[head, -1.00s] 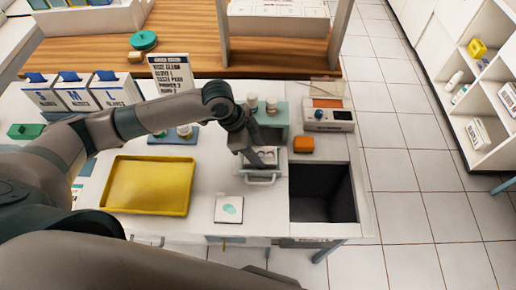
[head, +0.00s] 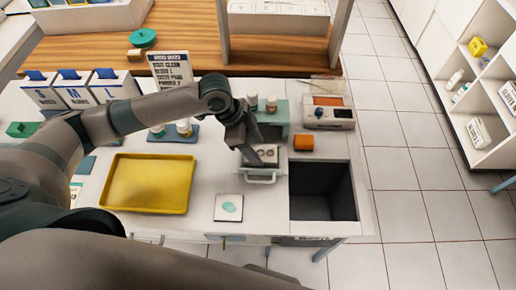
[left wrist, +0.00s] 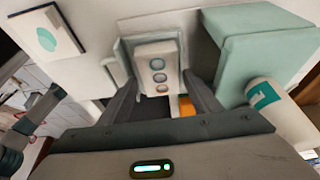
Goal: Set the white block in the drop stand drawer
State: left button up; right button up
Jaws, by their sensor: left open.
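The white block (left wrist: 158,66), with three round grey spots on its face, lies in the drop stand's pulled-out white drawer (head: 262,180). In the head view the block (head: 264,154) is partly hidden by my gripper. The pale teal drop stand (head: 271,129) is behind the drawer and bears small bottles. My left gripper (head: 255,152) is open over the drawer. In the left wrist view its fingers (left wrist: 159,82) are on either side of the block, with narrow gaps showing. My right gripper is not in view.
A yellow tray (head: 148,184) lies left of the drawer, and a white card (head: 228,207) lies in front. A dark open bin (head: 322,191) is sunk at the right. An orange block (head: 304,142) and a grey device (head: 328,114) stand behind the bin.

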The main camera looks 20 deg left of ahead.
pick_arm(q)
jog(key=b+v, duration=0.2)
jog(key=v, duration=0.8)
jog(key=shift+a+r, duration=0.15)
jog(key=shift+r, duration=0.15)
dwell(0.6)
jog(key=shift+c, duration=0.4)
